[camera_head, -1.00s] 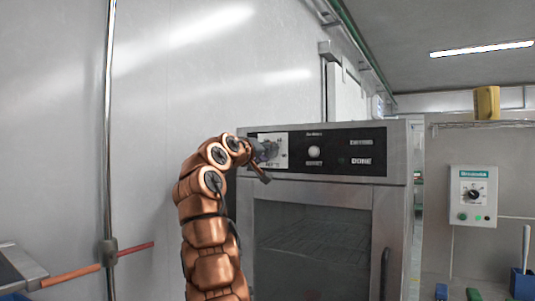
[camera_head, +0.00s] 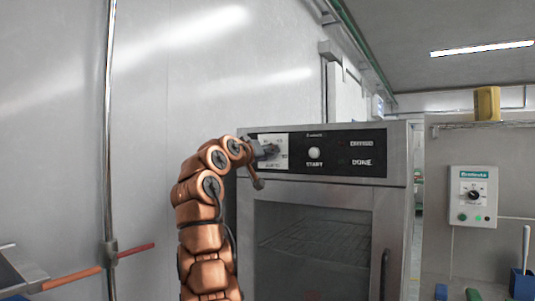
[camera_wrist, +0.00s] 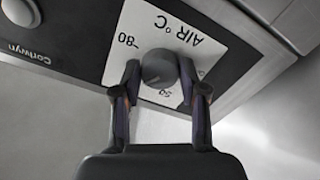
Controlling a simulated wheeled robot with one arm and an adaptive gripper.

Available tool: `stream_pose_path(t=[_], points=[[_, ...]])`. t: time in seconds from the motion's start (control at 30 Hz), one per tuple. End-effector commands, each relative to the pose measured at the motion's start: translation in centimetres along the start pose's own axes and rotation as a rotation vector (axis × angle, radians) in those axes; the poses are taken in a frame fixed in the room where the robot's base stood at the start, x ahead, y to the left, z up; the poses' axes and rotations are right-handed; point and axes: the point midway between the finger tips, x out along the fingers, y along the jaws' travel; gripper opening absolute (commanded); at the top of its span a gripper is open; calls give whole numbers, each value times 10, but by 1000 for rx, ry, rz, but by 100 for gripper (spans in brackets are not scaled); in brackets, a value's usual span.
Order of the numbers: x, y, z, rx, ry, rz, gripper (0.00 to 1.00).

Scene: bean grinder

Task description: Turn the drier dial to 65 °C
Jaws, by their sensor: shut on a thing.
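The drier (camera_head: 397,200) is a steel cabinet with a black control panel and a glass door. Its temperature dial (camera_wrist: 158,68) is a round dark grey knob on a white scale plate (camera_wrist: 135,25), seen upside down in the wrist view. The plate reads "AIR °C", with 80 at the left and 50 near the gripper. My gripper (camera_wrist: 160,90) is shut on the dial, one finger on each side. I cannot read where the dial points.
A round white START button (camera_head: 314,153) and a DONE label are right of the dial. A white control box (camera_head: 473,196) with its own black knob hangs on the right wall. A vertical pipe (camera_head: 109,130) stands left of my arm.

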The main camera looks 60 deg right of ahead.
Motion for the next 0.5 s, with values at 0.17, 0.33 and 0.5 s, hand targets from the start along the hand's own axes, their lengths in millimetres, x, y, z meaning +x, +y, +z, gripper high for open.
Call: stream_pose_path(t=[0.17, 0.33, 0.5], points=[[1, -2, 2, 25, -5, -2, 8], [1, -2, 2, 30, -4, -1, 8], [1, -2, 2, 30, -4, -1, 8]])
